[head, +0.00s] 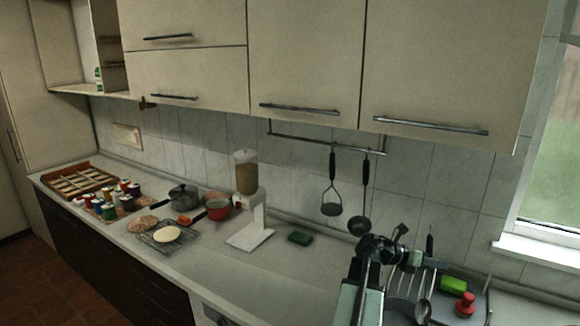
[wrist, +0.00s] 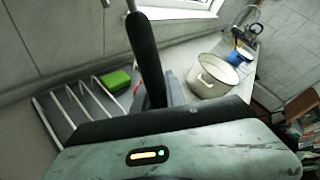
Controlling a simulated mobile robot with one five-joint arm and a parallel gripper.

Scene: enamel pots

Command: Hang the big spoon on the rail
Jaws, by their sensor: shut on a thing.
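The wall rail (head: 325,145) runs under the cupboards in the head view. A black-handled masher (head: 331,192) and a ladle (head: 361,200) hang from its right half. My gripper (head: 418,256) is to the right of and below them, in front of the wall. It is shut on the black handle of the big spoon (head: 429,243), whose metal shaft and bowl appear to point down over the dish rack. In the wrist view the spoon's handle (wrist: 146,55) rises almost upright from the jaws. The fingertips are largely hidden there.
A dispenser (head: 247,200) stands further left on the counter. A white pot (wrist: 212,75) shows in the wrist view. The rail's left part is bare.

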